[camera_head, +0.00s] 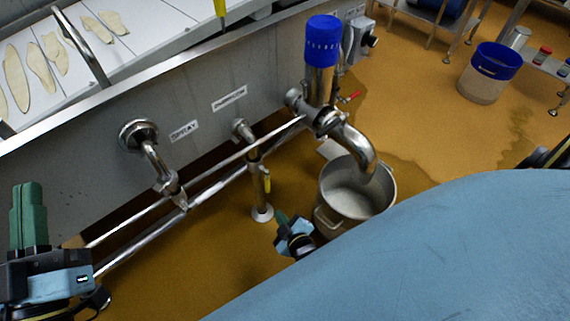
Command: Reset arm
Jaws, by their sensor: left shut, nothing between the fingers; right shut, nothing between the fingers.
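My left gripper (26,190) is at the lower left, in front of the grey vat wall. Its green fingers point up and are closed together, with nothing between them. My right gripper (281,216) is near the lower middle, just left of the steel bucket (359,190). Its green fingers are small in view and closed, with nothing visible in them. Its arm is hidden behind the large blue surface at the lower right. I cannot tell whether the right gripper touches the bucket.
A steel pipe with a blue cap (322,40) bends down over the bucket. Valves and pipes (145,150) run along the vat wall (215,125). Pale flat pieces (40,70) lie on the white surface. A blue-rimmed bucket (484,85) stands on open ochre floor (430,110).

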